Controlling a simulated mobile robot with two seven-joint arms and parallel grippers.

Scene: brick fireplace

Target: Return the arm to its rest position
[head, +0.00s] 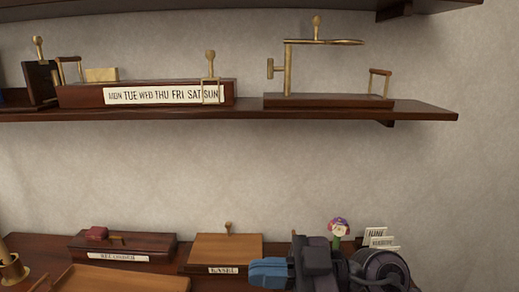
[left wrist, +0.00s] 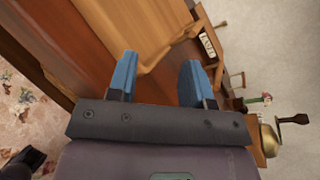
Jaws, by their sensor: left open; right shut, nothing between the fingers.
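My right gripper (head: 268,271) shows at the bottom of the head view, its blue fingers together with nothing between them. It points left, in front of the right part of the wooden box labelled EASEL (head: 226,250). My dark right arm comes in from the lower right and hides part of the mantel. My left gripper (left wrist: 157,80) shows in the left wrist view, its two blue fingers spread and empty. Behind them is a brown wooden surface with a tray (left wrist: 158,62). The left gripper is outside the head view.
A labelled dark box (head: 122,243) and a wooden tray (head: 125,280) occupy the lower surface. A flower (head: 339,228) and upright cards (head: 381,240) stand behind my right arm. An upper shelf (head: 350,110) holds a weekday box (head: 145,96) and a brass stand (head: 288,70). The wall between is bare.

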